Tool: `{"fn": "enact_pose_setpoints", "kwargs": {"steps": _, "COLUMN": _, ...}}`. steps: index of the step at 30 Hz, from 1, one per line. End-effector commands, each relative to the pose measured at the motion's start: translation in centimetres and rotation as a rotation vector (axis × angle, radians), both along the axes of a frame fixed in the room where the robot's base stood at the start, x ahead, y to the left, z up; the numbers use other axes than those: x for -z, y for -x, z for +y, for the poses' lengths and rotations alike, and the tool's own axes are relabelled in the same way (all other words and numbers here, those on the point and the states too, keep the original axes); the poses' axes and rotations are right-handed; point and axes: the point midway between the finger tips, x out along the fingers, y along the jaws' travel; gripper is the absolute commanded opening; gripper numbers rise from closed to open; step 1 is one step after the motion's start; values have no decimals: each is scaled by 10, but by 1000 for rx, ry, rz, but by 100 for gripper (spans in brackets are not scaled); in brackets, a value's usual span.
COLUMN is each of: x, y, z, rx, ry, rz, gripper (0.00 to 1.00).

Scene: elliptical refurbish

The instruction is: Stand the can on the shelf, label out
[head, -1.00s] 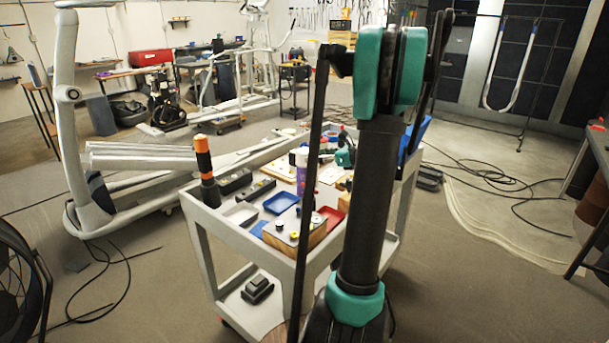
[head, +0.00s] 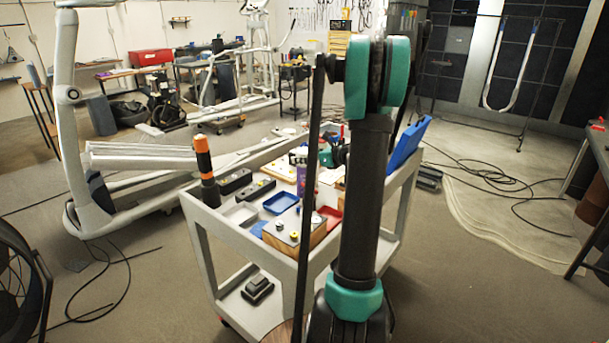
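A slim purple can (head: 301,181) stands upright on the top of the grey cart, behind the wooden block; its top is hard to make out now. My gripper (head: 315,158), dark with teal parts, is low over the cart top, close to the can's upper right. My own arm partly hides it, and I cannot tell whether its fingers touch the can or are open. The label's facing is too small to read. The cart's lower shelf (head: 236,308) shows below; I cannot tell whether it is the task's shelf.
On the cart are an orange-banded black cylinder (head: 205,170), a blue tray (head: 281,203), a red tray (head: 328,216) and a wooden block (head: 317,237). A blue panel (head: 405,145) leans at the right side. A dark device (head: 257,290) sits on the lower shelf. Cables cross the floor.

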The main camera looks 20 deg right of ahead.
Motion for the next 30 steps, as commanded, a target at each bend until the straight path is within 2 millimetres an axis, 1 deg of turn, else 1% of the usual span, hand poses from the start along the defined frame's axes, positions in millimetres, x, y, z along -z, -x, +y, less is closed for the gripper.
{"fn": "enact_pose_setpoints", "kwargs": {"steps": 1, "x": 0, "y": 0, "z": 0, "rx": 0, "ry": 0, "rz": 0, "gripper": 52}}
{"fn": "enact_pose_setpoints", "kwargs": {"steps": 12, "x": 0, "y": 0, "z": 0, "rx": 0, "ry": 0, "rz": 0, "gripper": 6}}
{"fn": "enact_pose_setpoints", "kwargs": {"steps": 14, "x": 0, "y": 0, "z": 0, "rx": 0, "ry": 0, "rz": 0, "gripper": 0}}
{"fn": "enact_pose_setpoints", "kwargs": {"steps": 23, "x": -1, "y": 0, "z": 0, "rx": 0, "ry": -1, "rz": 0, "gripper": 0}}
{"fn": "enact_pose_setpoints", "kwargs": {"steps": 26, "x": -5, "y": 1, "z": 0, "rx": 0, "ry": -1, "rz": 0, "gripper": 0}}
{"fn": "enact_pose_setpoints", "kwargs": {"steps": 30, "x": -17, "y": 0, "z": 0, "rx": 0, "ry": -1, "rz": 0, "gripper": 0}}
